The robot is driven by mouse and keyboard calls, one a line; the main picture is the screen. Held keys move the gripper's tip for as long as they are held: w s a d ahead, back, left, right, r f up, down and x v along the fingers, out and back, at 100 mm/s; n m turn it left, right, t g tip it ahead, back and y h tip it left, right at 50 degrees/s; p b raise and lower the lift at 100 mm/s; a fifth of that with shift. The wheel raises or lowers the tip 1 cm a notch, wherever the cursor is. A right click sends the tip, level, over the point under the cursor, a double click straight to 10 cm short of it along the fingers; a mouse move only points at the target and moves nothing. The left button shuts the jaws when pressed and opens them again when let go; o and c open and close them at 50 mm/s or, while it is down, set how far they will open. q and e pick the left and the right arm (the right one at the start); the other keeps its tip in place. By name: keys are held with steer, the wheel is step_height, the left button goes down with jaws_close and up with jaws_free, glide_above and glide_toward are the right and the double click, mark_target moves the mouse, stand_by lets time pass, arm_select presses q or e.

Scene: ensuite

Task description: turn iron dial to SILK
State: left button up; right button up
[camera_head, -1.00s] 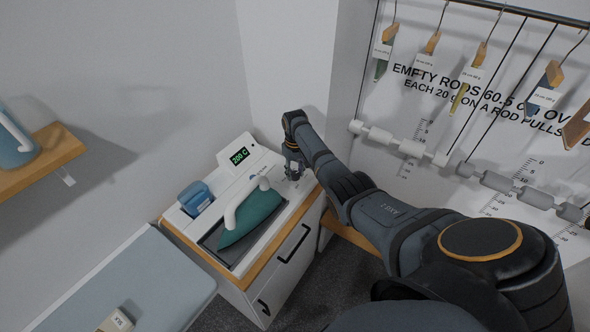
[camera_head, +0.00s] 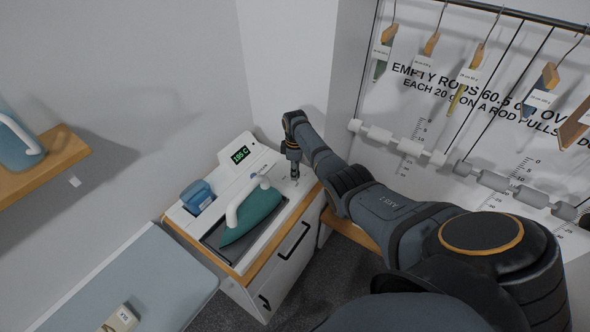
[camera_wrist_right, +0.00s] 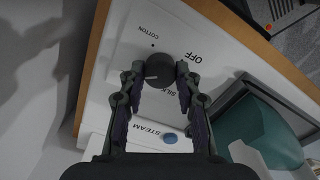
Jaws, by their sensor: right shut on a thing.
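The dark round dial (camera_wrist_right: 157,62) sits on a white panel in the right wrist view, with COTTON, OFF and SILK printed around it. A pale mark on the dial points to the left of that picture. My right gripper (camera_wrist_right: 155,75) has its fingertips on both sides of the dial, shut on it. In the head view my right gripper (camera_head: 294,174) reaches down onto the white station (camera_head: 272,178). The green display (camera_head: 240,155) reads about 156 C. My left gripper is out of view.
A blue button (camera_wrist_right: 170,138) sits near STEAM. A blue container (camera_head: 197,196) stands left of the iron. An ironing board (camera_head: 150,265) lies at lower left. Rods (camera_head: 400,143) and hanging tagged pieces are on the right wall.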

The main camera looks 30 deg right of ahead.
steer(key=n, duration=0.4)
steer(key=shift+r+n, duration=0.1)
steer(key=shift+n, duration=0.3)
steer(key=n, duration=0.5)
steer(key=shift+w, duration=0.1)
steer(key=n, duration=0.5)
steer(key=shift+n, duration=2.6)
steer(key=o, duration=1.2)
steer(key=shift+c, duration=0.2)
